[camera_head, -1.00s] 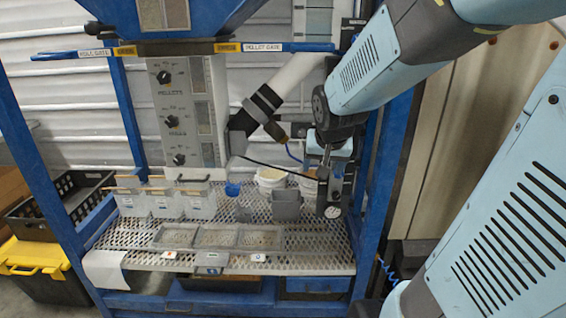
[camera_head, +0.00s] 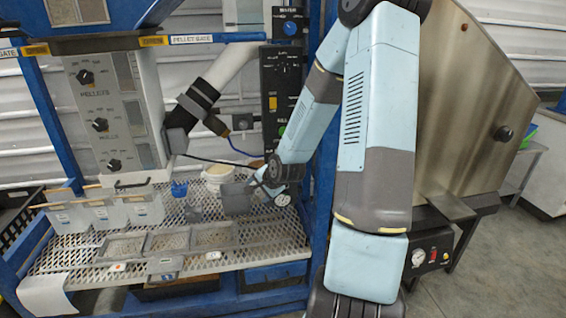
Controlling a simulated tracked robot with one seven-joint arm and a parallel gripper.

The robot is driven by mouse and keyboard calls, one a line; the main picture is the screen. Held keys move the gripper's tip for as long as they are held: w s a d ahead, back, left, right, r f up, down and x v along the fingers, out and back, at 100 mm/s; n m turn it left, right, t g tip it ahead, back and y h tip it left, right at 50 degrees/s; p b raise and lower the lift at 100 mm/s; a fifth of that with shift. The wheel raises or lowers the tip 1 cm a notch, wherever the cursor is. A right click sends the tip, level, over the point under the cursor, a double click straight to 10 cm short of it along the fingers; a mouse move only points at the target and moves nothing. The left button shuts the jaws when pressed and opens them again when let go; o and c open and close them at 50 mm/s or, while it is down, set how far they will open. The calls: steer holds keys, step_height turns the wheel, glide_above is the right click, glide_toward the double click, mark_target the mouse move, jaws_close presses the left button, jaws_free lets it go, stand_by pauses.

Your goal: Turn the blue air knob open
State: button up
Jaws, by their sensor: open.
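A round blue knob (camera_head: 290,28) sits at the top of a tall black control panel (camera_head: 270,85) on the right side of the blue frame. Its label is too small to read surely, and its turn position cannot be told. My gripper (camera_head: 262,188) is low over the mesh shelf, well below the knob and apart from it. It is beside a grey square cup (camera_head: 236,198); whether they touch cannot be told. The jaws are open, small and partly hidden by my wrist. My arm covers part of the panel's right side.
The mesh shelf (camera_head: 75,255) holds grey trays (camera_head: 168,241), clear bins (camera_head: 104,213), a blue cup (camera_head: 179,189) and a white tub (camera_head: 217,172). A pale pipe (camera_head: 228,66) slants left of the panel.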

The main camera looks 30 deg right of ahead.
step_height(320, 180, down, 4)
steer(key=w+d+m+t+y, duration=0.1)
steer(key=w+m+t, duration=0.15)
steer(key=m, duration=0.25)
steer(key=d+r+m+t+h, duration=0.2)
steer(key=d+m+t+h, duration=0.55)
steer(key=d+m, duration=0.85)
steer(key=w+m, duration=0.1)
steer(key=w, duration=0.3)
steer(key=w+m, duration=0.1)
steer(key=w, duration=0.4)
steer(key=w+d+m+g, duration=0.1)
steer(key=w, duration=0.4)
steer(key=shift+f, duration=0.1)
steer(key=shift+c, duration=0.4)
steer(key=c, duration=0.9)
steer(key=shift+a, duration=0.15)
steer(key=shift+c, duration=0.5)
